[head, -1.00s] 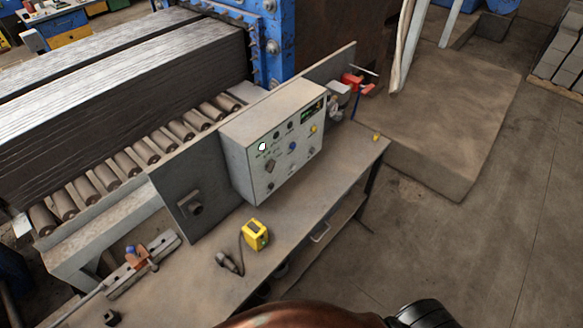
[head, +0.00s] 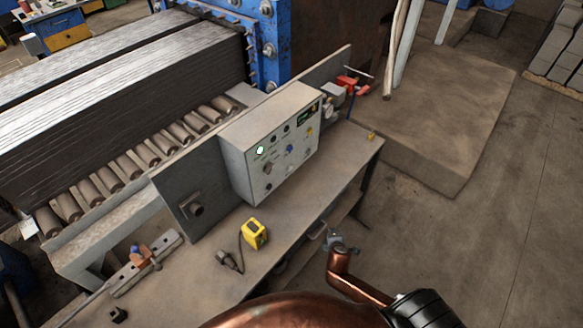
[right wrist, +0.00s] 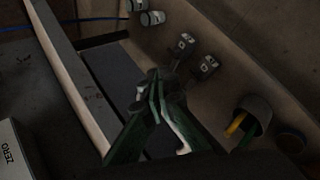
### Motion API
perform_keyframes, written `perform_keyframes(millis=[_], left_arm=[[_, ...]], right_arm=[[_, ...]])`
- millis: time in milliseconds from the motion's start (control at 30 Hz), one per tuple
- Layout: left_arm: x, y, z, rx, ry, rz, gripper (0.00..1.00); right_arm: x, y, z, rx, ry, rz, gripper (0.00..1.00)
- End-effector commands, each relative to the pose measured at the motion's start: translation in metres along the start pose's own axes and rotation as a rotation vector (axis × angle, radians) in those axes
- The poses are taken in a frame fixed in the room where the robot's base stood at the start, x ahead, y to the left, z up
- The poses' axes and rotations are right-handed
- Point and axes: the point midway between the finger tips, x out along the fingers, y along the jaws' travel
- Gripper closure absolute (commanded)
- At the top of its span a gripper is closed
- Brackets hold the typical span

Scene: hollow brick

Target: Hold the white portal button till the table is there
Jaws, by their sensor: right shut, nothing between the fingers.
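A round white button (head: 260,150) with a greenish edge sits on the front of a grey control box (head: 276,150), at its upper left. The box stands on a metal workbench (head: 300,215). My right gripper (head: 341,244) is small in the head view, beside the bench's front edge and well to the lower right of the button, apart from it. In the right wrist view its dark fingers (right wrist: 157,95) are together with nothing between them. The button does not show in that view. My left gripper is not in view.
A yellow device (head: 254,233) with a cable lies on the bench, near a clamp-like fixture (head: 142,258). A roller conveyor (head: 160,148) with stacked dark sheets runs behind. A red-handled part (head: 350,82) sits at the bench's far end. The floor at right is open.

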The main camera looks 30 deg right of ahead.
Motion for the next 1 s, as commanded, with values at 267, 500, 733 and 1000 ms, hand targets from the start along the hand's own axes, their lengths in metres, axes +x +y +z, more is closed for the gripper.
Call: perform_keyframes(millis=[267,500,733,1000], left_arm=[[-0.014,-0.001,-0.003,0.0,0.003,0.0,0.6],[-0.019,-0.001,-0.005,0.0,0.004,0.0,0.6],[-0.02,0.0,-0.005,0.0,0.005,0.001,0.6],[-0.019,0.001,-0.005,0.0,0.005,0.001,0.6]], right_arm=[[-0.077,0.156,-0.031,-0.268,-0.013,0.307,1.0],[-0.126,0.226,-0.051,-0.442,-0.039,0.493,1.0],[-0.136,0.238,-0.055,-0.48,-0.047,0.533,1.0],[-0.135,0.238,-0.056,-0.478,-0.046,0.531,1.0]])
